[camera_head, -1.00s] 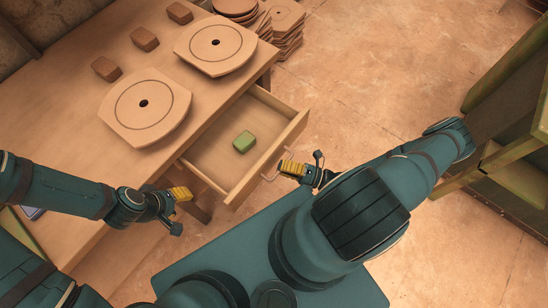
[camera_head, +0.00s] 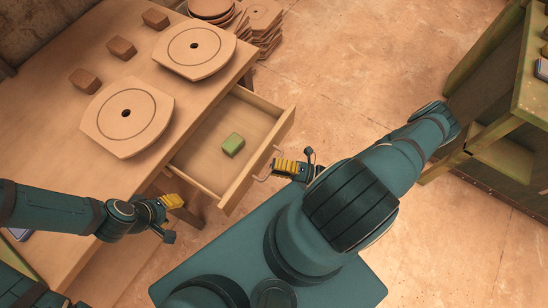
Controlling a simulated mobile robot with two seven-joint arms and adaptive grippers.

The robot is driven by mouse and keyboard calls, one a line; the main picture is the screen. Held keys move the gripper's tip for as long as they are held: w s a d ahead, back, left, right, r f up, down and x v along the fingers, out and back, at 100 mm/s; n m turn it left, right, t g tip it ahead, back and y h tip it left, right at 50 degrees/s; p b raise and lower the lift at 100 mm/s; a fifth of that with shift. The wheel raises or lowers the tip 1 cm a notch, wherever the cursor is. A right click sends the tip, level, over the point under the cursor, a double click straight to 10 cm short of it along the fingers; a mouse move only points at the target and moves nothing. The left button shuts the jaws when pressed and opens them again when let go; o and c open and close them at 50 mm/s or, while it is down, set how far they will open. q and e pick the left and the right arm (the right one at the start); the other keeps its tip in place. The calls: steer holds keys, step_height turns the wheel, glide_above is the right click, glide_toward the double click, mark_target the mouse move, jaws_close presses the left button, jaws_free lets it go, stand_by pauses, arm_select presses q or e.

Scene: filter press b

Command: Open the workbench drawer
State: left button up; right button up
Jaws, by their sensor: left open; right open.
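The workbench (camera_head: 40,130) fills the left of the view. Its drawer (camera_head: 258,167) is pulled out, with a green block (camera_head: 233,144) lying inside. A thin wire handle (camera_head: 263,178) is on the drawer front. My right gripper (camera_head: 276,166) is open at the handle, its yellow finger pads overlapping it in the picture; I cannot tell whether they touch it. My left gripper (camera_head: 178,205) is open and empty, in front of the workbench's edge, left of the drawer front.
Two plates with centre holes (camera_head: 126,114) (camera_head: 194,46) and several brown blocks (camera_head: 122,48) lie on the workbench. Stacked plates (camera_head: 262,22) stand behind it. A green shelf unit (camera_head: 500,150) is at the right.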

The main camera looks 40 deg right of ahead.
steer(key=v, duration=1.1)
steer(key=shift+s+d, duration=0.15)
steer(key=shift+s, duration=0.05)
steer(key=shift+f, duration=0.1)
